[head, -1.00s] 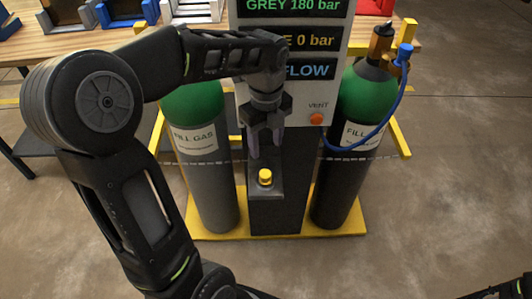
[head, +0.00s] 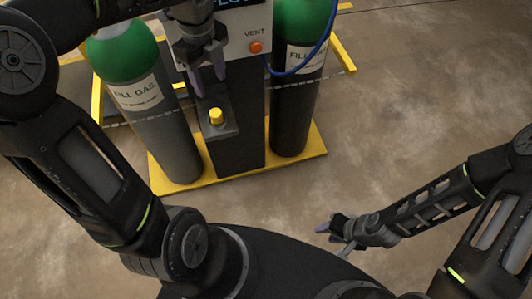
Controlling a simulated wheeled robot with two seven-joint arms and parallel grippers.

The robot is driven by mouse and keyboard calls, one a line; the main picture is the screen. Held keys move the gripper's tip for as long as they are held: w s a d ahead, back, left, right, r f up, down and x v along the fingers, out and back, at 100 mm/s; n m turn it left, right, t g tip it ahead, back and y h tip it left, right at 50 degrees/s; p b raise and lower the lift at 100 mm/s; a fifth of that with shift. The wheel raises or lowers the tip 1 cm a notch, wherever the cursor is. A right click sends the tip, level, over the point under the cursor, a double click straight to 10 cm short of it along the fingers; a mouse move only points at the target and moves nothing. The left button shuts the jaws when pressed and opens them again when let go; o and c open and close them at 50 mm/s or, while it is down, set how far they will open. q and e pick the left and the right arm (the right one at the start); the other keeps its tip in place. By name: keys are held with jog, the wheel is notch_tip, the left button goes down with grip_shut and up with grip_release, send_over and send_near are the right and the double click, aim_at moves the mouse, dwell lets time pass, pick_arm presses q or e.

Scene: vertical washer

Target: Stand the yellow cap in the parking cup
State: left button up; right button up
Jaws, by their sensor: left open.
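The yellow cap (head: 216,113) stands upright on the dark ledge (head: 220,131) at the front of the grey pedestal. A darker yellow ring shows at its base; I cannot tell whether this is the parking cup or part of the cap. My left gripper (head: 208,88) points down just above and behind the cap, open and empty, its fingers apart from the cap. My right gripper (head: 333,238) is low at centre right, away from the pedestal, with its fingers apart and nothing between them.
A grey cylinder with a green top (head: 160,125) stands left of the pedestal and a dark one (head: 293,120) right of it, on a yellow base (head: 308,152). The floor at right is clear.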

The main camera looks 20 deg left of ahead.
pick_arm(q)
jog(key=s+d+f+n+h, duration=0.1)
jog(key=d+f+n+h, duration=0.1)
jog(key=d+f+n, duration=0.65)
jog(key=d+f+n+h, duration=0.1)
jog(key=d+f, duration=0.5)
jog(key=f, duration=0.7)
jog(key=s+d+f+n+h, duration=0.1)
jog(key=s+d+f+n, duration=0.8)
jog(key=s+f+n, duration=0.4)
jog(key=shift+s+d+n+t, duration=0.2)
jog(key=shift+d+n+t, duration=0.2)
jog(key=shift+n, duration=0.05)
jog(key=shift+r, duration=0.1)
jog(key=shift+r+p, duration=0.8)
jog(key=shift+p, duration=0.1)
